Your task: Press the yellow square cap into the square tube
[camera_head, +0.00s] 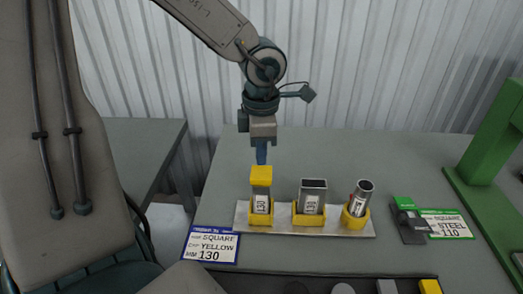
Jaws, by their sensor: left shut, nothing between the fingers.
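The square tube (261,204) stands upright in a yellow holder at the left end of a light rack plate (370,231). The yellow square cap (261,176) sits on the tube's top end; I cannot tell how deep it is in. My left gripper (261,155) points down directly above the cap, its blue fingers shut with nothing between them. The fingertips are at or just above the cap's top; I cannot tell whether they touch. My right gripper is not in view.
A rectangular tube (312,196) and a round tube (359,199) stand open-topped in yellow holders to the right. A blue-edged card (210,246) reads square, yellow, 130. A green-edged card (446,224), a dark block (408,222) and a green frame (492,145) are farther right.

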